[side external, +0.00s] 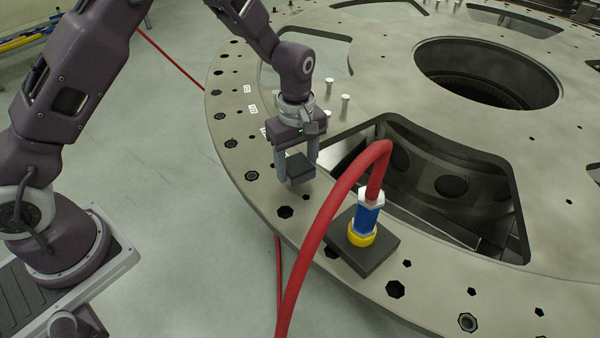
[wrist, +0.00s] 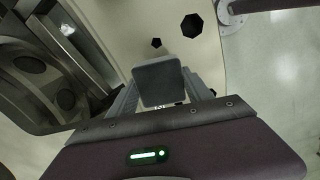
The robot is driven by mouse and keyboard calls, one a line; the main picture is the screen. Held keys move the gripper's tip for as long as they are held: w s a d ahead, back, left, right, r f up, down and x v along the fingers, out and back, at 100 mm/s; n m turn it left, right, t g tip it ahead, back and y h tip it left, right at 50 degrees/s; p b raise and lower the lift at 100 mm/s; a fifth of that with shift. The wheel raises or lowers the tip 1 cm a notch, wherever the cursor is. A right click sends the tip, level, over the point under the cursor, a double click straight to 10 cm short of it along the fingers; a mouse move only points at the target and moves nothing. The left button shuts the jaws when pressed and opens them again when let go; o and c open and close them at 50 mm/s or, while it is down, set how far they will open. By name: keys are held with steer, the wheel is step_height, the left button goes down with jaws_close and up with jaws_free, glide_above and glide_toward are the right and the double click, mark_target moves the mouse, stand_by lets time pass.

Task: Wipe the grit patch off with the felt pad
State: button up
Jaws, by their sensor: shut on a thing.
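My gripper (side external: 297,164) is shut on a dark grey block, the felt pad (side external: 299,167), just above or on the pale turret plate (side external: 235,93) near its left rim. I cannot tell whether the pad touches the plate. In the wrist view the pad (wrist: 160,82) sits between the two fingers of my gripper (wrist: 161,88). I cannot make out a grit patch in either view; the pad and gripper may hide part of the plate.
A red hose (side external: 325,210) arches to a blue and yellow fitting (side external: 365,219) on a dark square block (side external: 382,249), right of my gripper. A deep opening (side external: 450,185) lies beyond. White pegs (side external: 345,101) stand behind my gripper. Several dark holes dot the plate.

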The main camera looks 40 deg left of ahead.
steer(key=shift+r, duration=2.85)
